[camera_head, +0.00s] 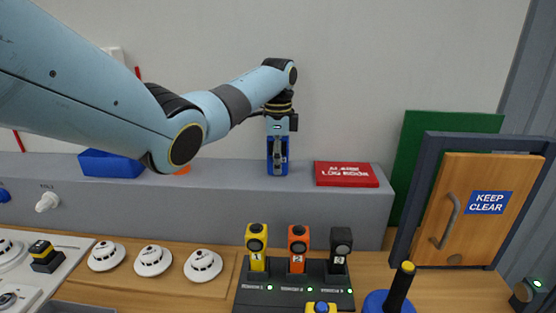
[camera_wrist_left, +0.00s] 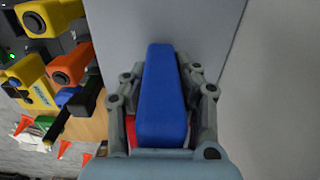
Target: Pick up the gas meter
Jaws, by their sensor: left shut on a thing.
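My left gripper (camera_head: 277,150) points down over the grey ledge and is shut on a blue block-like thing (camera_head: 277,169). In the left wrist view, this long, tapering blue thing (camera_wrist_left: 162,95) sits between the two grey fingers of my left gripper (camera_wrist_left: 163,100). It is upright in the head view; I cannot tell whether its base touches the ledge. No readable mark shows that it is the gas meter. A yellow device with a blue panel (camera_head: 322,307) is cut off at the bottom edge; it may be another instrument. My right gripper is not in view.
A red log book (camera_head: 346,174) lies right of the gripper on the ledge (camera_head: 225,180). A blue tray (camera_head: 110,164) stands left. Yellow (camera_head: 257,247), orange (camera_head: 297,248) and black (camera_head: 340,247) torch-like units stand in a dock below. White detectors (camera_head: 152,260) lie on the bench.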

